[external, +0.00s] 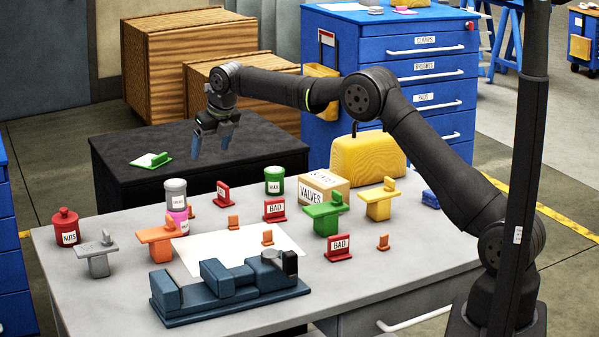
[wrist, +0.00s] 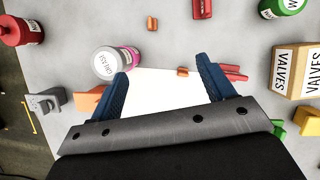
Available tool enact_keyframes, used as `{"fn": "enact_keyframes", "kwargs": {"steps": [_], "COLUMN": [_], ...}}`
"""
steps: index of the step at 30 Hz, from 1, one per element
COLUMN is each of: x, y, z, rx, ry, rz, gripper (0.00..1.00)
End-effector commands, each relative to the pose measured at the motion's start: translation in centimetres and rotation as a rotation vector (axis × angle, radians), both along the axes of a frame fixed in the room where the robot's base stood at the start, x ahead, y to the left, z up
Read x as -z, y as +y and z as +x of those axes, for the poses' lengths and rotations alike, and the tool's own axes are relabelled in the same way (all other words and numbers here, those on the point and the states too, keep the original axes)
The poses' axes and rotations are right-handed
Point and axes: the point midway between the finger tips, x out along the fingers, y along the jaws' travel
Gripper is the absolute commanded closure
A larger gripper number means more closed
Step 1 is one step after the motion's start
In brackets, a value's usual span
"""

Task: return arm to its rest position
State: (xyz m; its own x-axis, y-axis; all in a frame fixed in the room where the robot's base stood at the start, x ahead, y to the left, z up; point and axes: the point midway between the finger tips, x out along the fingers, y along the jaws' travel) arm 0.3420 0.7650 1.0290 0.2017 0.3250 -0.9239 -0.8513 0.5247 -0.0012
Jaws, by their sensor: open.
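My gripper (external: 211,143) is raised in the air above the back left of the grey table (external: 415,250), in front of the black cabinet. In the wrist view my gripper (wrist: 168,85) has its two blue fingers wide apart, with nothing between them but the view of the table and a white sheet (wrist: 165,95) below. It touches nothing that I can see. My arm (external: 300,93) reaches left from its base at the right end of the table.
A blue vise-like jig (external: 228,285) stands at the table's front. Winged blocks in grey (external: 98,255), orange (external: 160,240), green (external: 325,214) and yellow (external: 379,201), red BAD signs (external: 338,246), cans (external: 176,192) and a VALVES box (external: 323,187) crowd the table. The black cabinet (external: 230,150) holds a green-and-white piece (external: 151,160).

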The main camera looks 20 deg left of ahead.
Motion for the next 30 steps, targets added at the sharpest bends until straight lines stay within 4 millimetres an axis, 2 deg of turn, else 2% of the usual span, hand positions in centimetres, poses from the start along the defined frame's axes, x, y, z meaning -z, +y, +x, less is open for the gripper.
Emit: {"fn": "enact_keyframes", "kwargs": {"steps": [3,15,30], "x": [-1.0,0.0,1.1], "y": [-1.7,-7.7,-16.2], "z": [1.5,6.8,12.0], "rx": [0.014,0.266,0.577], "ry": [0.0,0.0,0.0], "rz": [-0.001,-0.001,0.0], "gripper": [0.25,0.25,0.25]}}
